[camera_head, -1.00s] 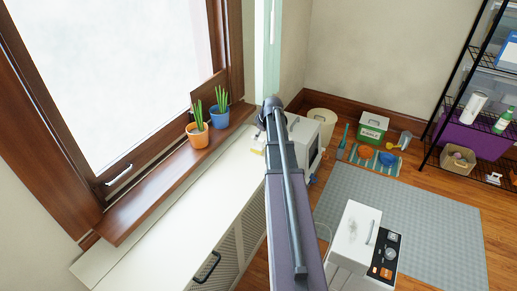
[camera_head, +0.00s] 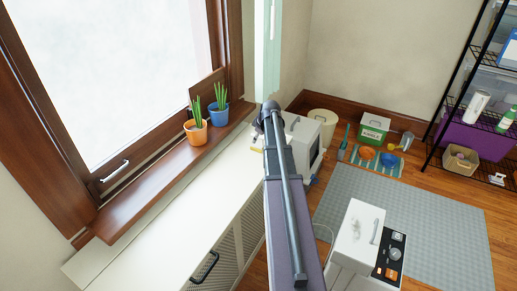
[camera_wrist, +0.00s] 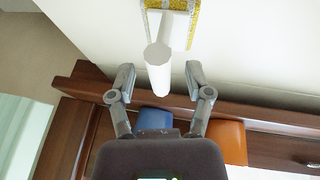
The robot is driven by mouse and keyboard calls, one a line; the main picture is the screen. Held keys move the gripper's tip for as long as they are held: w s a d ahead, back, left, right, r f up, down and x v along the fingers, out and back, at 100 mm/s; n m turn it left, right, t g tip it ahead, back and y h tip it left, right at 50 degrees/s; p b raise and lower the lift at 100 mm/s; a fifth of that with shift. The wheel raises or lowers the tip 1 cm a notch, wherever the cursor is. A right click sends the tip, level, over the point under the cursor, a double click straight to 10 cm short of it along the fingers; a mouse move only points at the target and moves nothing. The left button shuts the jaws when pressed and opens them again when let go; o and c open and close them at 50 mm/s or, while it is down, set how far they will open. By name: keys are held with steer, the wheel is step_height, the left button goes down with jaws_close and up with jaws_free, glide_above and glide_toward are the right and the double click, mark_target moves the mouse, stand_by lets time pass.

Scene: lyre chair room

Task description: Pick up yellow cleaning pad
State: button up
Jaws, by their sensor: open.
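The yellow cleaning pad (camera_wrist: 194,22) lies at the top of the wrist view, on the white cabinet top. Its yellow edge shows around a paler middle. A white cylindrical part (camera_wrist: 158,68) stands up from it toward the camera; I cannot tell if it is fixed to the pad. My gripper (camera_wrist: 159,66) is open, with a finger on each side of this cylinder, neither visibly touching it. In the head view a small yellow bit (camera_head: 256,150), probably the pad, shows beside my arm, which hides most of that spot.
An orange pot (camera_head: 196,133) and a blue pot (camera_head: 218,115) with plants stand on the wooden windowsill (camera_head: 150,190). A white appliance (camera_head: 303,140) is just right of my arm. The near cabinet top (camera_head: 150,235) is clear.

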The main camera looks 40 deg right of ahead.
steer(key=shift+w+f, duration=0.1)
steer(key=shift+f, duration=0.1)
stand_by(0.5)
jaws_close()
